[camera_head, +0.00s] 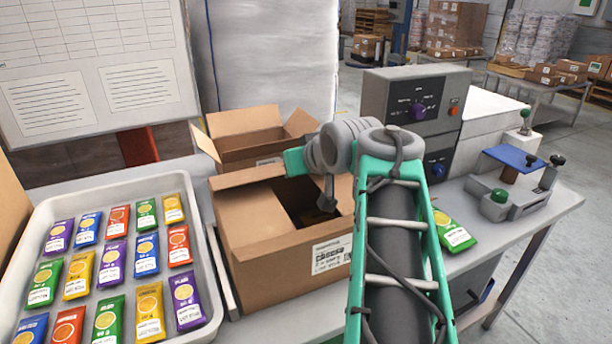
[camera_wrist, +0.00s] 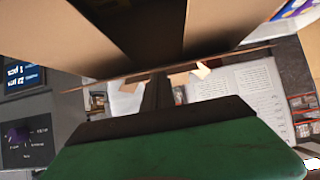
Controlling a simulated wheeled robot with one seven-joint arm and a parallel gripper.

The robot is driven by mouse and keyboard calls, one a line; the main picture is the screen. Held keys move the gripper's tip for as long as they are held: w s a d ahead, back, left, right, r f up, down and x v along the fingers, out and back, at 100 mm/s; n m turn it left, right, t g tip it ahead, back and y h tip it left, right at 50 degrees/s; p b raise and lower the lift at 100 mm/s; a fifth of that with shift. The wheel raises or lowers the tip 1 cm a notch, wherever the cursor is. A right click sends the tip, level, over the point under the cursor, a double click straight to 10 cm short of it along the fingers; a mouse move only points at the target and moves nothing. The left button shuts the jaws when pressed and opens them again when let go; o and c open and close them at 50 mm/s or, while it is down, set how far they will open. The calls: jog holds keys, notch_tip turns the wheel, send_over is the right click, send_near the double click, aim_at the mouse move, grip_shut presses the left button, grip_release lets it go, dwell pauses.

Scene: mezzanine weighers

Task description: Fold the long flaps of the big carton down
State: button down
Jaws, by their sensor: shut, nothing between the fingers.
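The big carton (camera_head: 285,275) stands on the bench with a printed label on its front. Two inward-lying panels, left (camera_head: 248,212) and right, leave a dark gap between them; the wrist view shows the same gap between two brown panels (camera_wrist: 75,35). A narrow far flap (camera_head: 245,178) rises along the back edge. My arm hides part of the carton's right side, and I cannot tell how the near flap lies. My gripper (camera_head: 327,203) is shut and empty, pointing down over the opening; its dark fingers (camera_wrist: 157,90) also show in the wrist view.
A second open carton (camera_head: 250,150) stands close behind. A tray (camera_head: 215,300) of colourful packets lies left. A grey control box (camera_head: 385,95), a green packet (camera_head: 453,232) and a small device with a blue plate (camera_head: 515,158) are to the right.

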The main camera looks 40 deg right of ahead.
jog(key=shift+s+a+f+b, duration=0.15)
jog(key=shift+s+f+b, duration=0.05)
jog(key=shift+f+b, duration=0.3)
